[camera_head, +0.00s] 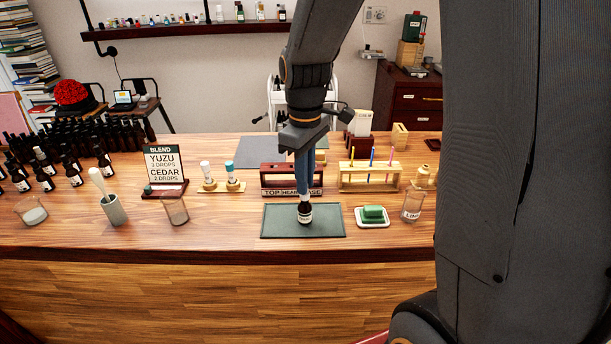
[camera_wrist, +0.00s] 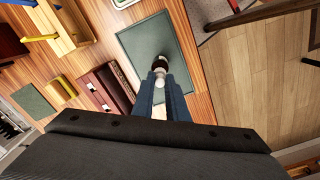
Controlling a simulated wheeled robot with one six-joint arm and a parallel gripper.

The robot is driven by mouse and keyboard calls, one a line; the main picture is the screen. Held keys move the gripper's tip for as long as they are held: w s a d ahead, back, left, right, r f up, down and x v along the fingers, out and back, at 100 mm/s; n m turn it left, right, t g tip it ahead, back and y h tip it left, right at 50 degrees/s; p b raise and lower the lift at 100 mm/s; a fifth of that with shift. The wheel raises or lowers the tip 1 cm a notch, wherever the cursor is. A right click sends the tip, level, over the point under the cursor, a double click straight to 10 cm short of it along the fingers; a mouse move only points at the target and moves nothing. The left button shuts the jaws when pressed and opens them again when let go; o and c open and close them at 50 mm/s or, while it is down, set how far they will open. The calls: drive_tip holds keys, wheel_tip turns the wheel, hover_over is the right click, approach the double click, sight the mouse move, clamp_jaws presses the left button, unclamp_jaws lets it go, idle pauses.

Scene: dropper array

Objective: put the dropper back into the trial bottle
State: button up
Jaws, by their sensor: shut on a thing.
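The trial bottle (camera_head: 305,216) is small and dark with a pale label, and stands upright on the dark green mat (camera_head: 275,228). It also shows in the wrist view (camera_wrist: 161,62), at the tips of my fingers. My gripper (camera_head: 304,197) points straight down over the bottle. In the wrist view, my blue fingers (camera_wrist: 160,84) are closed around the white top of the dropper (camera_wrist: 161,75). The dropper sits right at the bottle's mouth. I cannot tell whether it is fully seated, and its glass tip is hidden.
A rack marked TOP, HEART, BASE (camera_head: 275,191) stands just behind the mat. A green block on a white dish (camera_head: 372,216) and a glass (camera_head: 411,206) are to the right. A beaker (camera_head: 175,210) stands left. The mat around the bottle is clear.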

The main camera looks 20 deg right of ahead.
drive_tip(key=shift+f, duration=0.45)
drive_tip(key=o, duration=0.7)
